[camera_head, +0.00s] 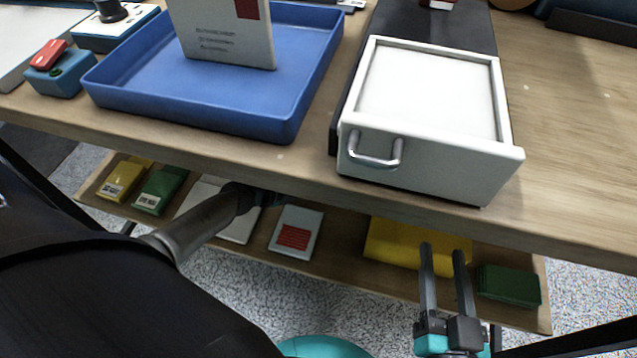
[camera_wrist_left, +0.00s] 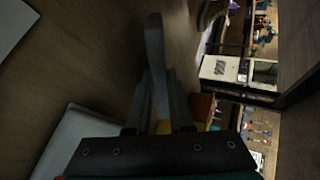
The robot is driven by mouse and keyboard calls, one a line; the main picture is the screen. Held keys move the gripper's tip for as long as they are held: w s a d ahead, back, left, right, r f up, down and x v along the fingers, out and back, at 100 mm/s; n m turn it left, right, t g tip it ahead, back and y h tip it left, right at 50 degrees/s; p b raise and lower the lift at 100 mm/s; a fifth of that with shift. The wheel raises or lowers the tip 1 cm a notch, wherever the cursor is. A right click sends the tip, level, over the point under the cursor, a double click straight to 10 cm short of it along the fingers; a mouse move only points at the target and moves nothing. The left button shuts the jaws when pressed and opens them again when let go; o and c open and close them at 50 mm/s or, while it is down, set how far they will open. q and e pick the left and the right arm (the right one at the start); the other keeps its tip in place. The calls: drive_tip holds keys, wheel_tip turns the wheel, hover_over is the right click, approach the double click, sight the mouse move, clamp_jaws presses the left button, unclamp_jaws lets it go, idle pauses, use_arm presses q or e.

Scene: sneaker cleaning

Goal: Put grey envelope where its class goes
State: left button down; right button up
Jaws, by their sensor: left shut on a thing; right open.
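My left gripper (camera_head: 262,197) reaches in under the table top at the lower shelf, its tips mostly hidden by my arm. In the left wrist view its fingers (camera_wrist_left: 158,85) are closed on a thin grey thing seen edge-on (camera_wrist_left: 154,40), which looks like the grey envelope. A pale grey flat piece (camera_head: 241,226) lies on the shelf beside and behind that gripper. An envelope with a red printed block (camera_head: 294,236) lies to its right. My right gripper (camera_head: 445,250) is open and empty, in front of a yellow envelope (camera_head: 388,243).
The lower shelf also holds small yellow (camera_head: 122,180) and green (camera_head: 160,190) packets at left and a dark green block (camera_head: 508,285) at right. Above, the table carries a blue tray (camera_head: 215,118) with an upright pale box (camera_head: 225,35), and a white drawer box (camera_head: 430,180). The table edge overhangs the shelf.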

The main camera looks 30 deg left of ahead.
use_arm(q)
drive_tip(key=c, duration=1)
unclamp_jaws()
drive_tip(key=shift+o, duration=0.2)
drive_tip(key=p+v, duration=0.3)
drive_tip(key=v, duration=0.3)
drive_tip(key=shift+s+a+r, duration=0.1)
drive_tip(key=shift+s+r, duration=0.05)
drive_tip(key=shift+s, duration=0.05)
drive_tip(key=shift+p+v, duration=0.35)
drive_tip(key=shift+v, duration=0.45)
drive_tip(key=shift+r, duration=0.1)
